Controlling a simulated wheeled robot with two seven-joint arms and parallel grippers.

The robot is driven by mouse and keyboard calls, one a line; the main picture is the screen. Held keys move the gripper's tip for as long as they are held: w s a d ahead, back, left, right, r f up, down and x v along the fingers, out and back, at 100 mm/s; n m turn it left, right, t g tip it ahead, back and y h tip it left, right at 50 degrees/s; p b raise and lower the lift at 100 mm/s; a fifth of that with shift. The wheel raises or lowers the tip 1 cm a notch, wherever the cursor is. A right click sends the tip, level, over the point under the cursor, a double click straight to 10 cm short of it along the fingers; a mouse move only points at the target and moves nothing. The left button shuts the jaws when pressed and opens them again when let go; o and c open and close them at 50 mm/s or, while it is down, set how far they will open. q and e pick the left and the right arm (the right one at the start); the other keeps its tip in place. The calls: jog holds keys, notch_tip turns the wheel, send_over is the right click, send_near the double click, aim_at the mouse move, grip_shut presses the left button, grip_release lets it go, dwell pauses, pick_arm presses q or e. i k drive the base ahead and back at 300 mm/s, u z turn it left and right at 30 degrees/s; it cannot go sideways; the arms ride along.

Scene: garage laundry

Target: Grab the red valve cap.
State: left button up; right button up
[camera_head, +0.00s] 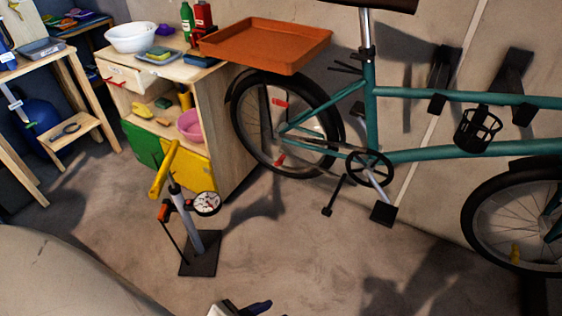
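Two small red pieces show at the bicycle's rear wheel (238,112): an upper red piece (280,102) and a lower red piece (280,160). Both are too small for me to tell whether either is the valve cap. A white and dark part (240,308) at the bottom edge looks like the tip of my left gripper, mostly cut off by the frame. It is well below the wheel and apart from it, and its opening cannot be seen. My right gripper is out of view.
A floor pump (187,217) with a yellow handle and a gauge stands left of the bicycle (430,95). A wooden cabinet (232,150) is behind it. An orange tray (267,45) is above the rear wheel. Floor right of the pump is clear.

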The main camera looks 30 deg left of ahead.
aim_at(280, 162)
jog(key=k, duration=0.55)
jog(key=u, duration=0.75)
jog(key=i, duration=0.9)
jog(key=u, duration=0.8)
jog(key=i, duration=0.8)
jog(key=u, duration=0.1)
